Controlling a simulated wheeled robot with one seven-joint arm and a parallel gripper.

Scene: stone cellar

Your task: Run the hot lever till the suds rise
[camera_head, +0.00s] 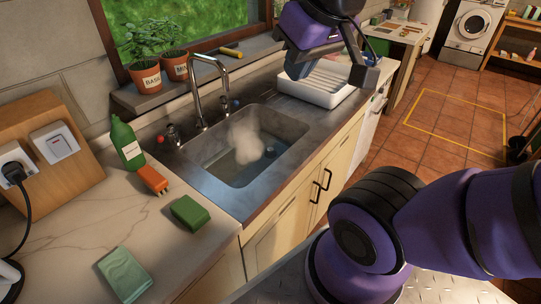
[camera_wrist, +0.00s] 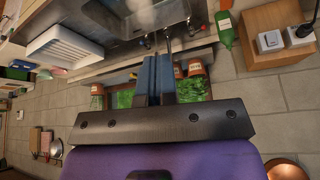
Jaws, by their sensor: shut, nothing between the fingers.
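The sink (camera_head: 290,128) is set in a metal counter and holds some dark water. A pale cloudy puff (camera_head: 246,142) hangs over it; I cannot tell whether it is steam or foam. The curved tap (camera_head: 196,92) stands behind the basin. A lever with a red knob (camera_head: 160,139) is at its left, the hot one by colour. A lever with a blue knob (camera_head: 235,103) is at its right. My gripper (camera_wrist: 156,68) is shut and empty. In the head view it is raised above the right side of the sink, apart from both levers.
A white dish rack (camera_head: 318,92) stands right of the sink, beneath my gripper. Potted herbs (camera_head: 148,78) stand on the sill behind.

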